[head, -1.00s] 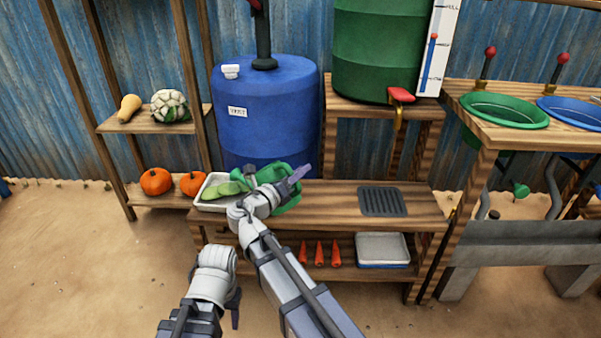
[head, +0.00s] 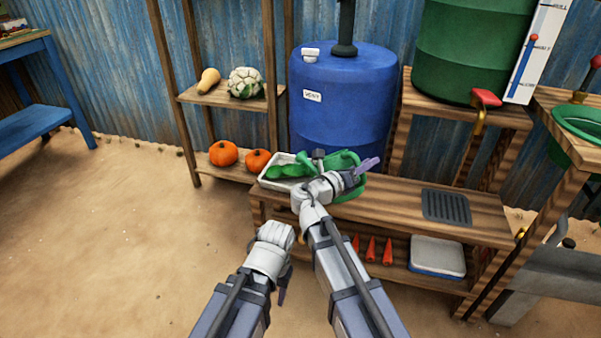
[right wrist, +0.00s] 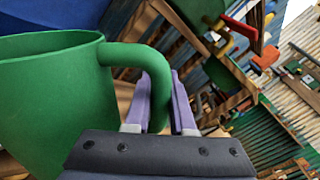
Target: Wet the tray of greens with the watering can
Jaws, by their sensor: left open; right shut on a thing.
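The white tray (head: 270,185) stands at the left end of the wooden bench, with greens (head: 282,171) in it. The green watering can (head: 346,158) is just right of the tray, partly hidden by my right arm. Its spout appears to reach left over the tray; no water can be made out. My right gripper (head: 368,165) is shut on the can's handle. In the right wrist view, the handle (right wrist: 135,55) of the can (right wrist: 50,100) passes between the purple fingers (right wrist: 160,103). My left gripper (head: 282,288) is open and empty, low in front of the bench.
A blue barrel (head: 340,110) stands behind the bench. A dark grate (head: 446,206) lies on the bench's right part. Orange cones (head: 372,249) and a white bin (head: 437,256) sit on the lower shelf. Pumpkins (head: 223,153) are at left. A green barrel (head: 465,50) stands at upper right.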

